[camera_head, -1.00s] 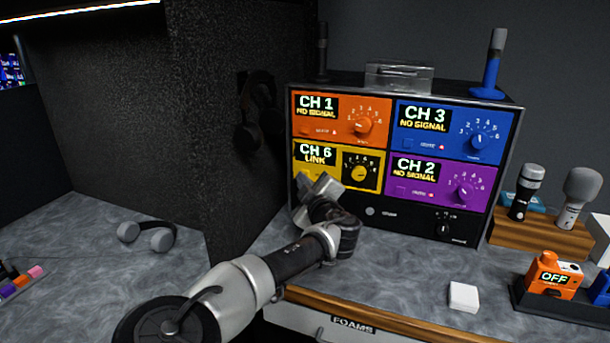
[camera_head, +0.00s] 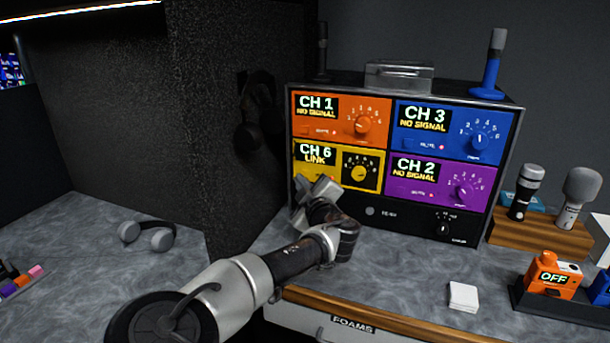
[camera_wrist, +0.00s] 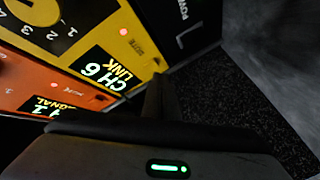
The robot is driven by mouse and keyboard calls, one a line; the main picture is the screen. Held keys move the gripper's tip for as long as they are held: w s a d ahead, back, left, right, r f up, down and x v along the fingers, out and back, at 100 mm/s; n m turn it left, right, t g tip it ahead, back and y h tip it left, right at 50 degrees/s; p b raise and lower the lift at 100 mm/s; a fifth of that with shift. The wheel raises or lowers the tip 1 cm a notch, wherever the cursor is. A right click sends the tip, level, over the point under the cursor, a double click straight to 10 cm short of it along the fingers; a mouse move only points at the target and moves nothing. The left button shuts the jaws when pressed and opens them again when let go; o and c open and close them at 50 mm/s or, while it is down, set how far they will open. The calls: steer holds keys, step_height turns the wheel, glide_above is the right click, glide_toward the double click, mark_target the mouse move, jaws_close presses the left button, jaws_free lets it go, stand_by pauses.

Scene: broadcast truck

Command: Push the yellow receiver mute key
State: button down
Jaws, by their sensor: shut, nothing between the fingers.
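The yellow receiver panel (camera_head: 348,187) is at the lower left of the rack, with a CH 6 LINK display (camera_head: 315,154) and a black dial (camera_head: 360,171). In the head view my gripper (camera_head: 303,182) is in front of its lower left part and hides the mute key. In the wrist view the yellow panel (camera_wrist: 88,25) is turned, with a lit red light (camera_wrist: 123,31) beside the mute lettering. The shut fingers (camera_wrist: 160,80) are at the panel edge near the mute key (camera_wrist: 157,62). I cannot tell whether they touch it.
Orange (camera_head: 342,117), blue (camera_head: 455,130) and purple (camera_head: 440,181) receiver panels adjoin the yellow one. A dark partition (camera_head: 215,130) stands close on the left.

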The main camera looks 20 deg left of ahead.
steer(key=s, duration=0.6)
steer(key=shift+a, duration=0.25)
steer(key=c, duration=2.5)
jaws_free()
